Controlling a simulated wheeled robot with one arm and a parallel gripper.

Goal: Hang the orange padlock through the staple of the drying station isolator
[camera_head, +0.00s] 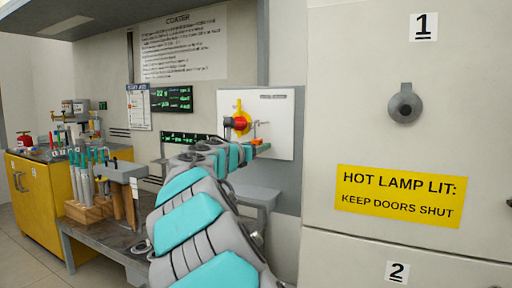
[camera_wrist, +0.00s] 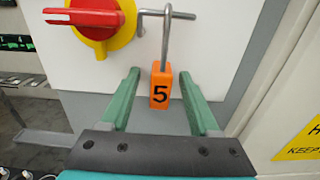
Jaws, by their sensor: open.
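In the head view the padlock (camera_head: 257,141) is a small orange patch beside my fingers. The isolator's red handle (camera_wrist: 95,18) sits on a yellow disc to the left of the staple; it also shows in the head view (camera_head: 238,123). My gripper (camera_wrist: 160,74) is open, with one green finger on each side of the padlock and visible gaps between them.
A white isolator panel (camera_head: 282,110) is behind the padlock. A large pale cabinet with a yellow hot lamp sign (camera_head: 399,195) stands close on the right. A grey bench (camera_head: 110,236) with a wooden tool block (camera_head: 88,209) is at the left.

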